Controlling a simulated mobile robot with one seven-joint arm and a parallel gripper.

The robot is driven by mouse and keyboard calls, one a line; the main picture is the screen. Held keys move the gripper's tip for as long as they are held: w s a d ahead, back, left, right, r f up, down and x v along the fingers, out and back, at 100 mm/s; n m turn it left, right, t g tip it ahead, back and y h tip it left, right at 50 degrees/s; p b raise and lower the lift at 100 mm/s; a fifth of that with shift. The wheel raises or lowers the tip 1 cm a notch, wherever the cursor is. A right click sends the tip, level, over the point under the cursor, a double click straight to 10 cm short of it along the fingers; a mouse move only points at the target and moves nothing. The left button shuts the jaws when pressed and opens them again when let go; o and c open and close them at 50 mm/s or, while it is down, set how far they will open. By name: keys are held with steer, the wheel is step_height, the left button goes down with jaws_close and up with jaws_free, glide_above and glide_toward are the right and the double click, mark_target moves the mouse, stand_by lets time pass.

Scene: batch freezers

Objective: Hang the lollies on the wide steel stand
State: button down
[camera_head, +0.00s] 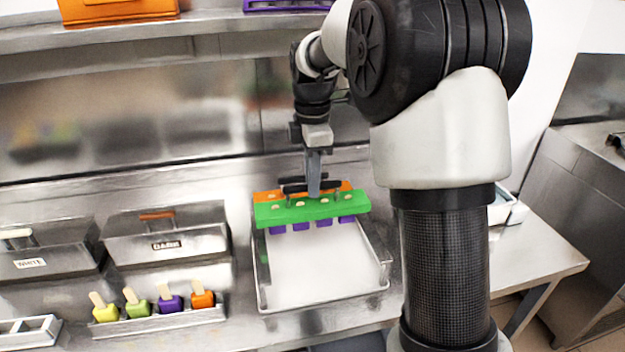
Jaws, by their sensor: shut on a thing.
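My gripper (314,188) points down over the wide steel stand (262,282) and is shut on the green bar (290,211), seemingly by a dark handle on top. Purple lollies (303,226) hang in a row under the green bar, and pale stick ends show on its top. An orange bar (266,196) lies just behind the green one, partly hidden by it and the gripper. Both bars are at the back part of the stand. I cannot tell whether the green bar touches the stand's rails.
Left of the stand, a steel holder (160,325) carries several coloured lollies, behind it a lidded steel box (168,246) marked DARK. Another box (42,262) reads WHITE. A shelf (200,33) above holds an orange (118,10) and a purple item (288,4). The stand's front is clear.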

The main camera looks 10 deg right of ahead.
mark_target(313, 203)
steer(key=shift+f+b, duration=0.95)
steer(key=shift+f, duration=1.1)
stand_by(1.3)
steer(key=c, duration=1.7)
jaws_free()
step_height(313, 203, up, 17)
steer(key=p, duration=0.2)
steer(key=shift+r+p, duration=0.2)
steer(key=shift+p, duration=0.1)
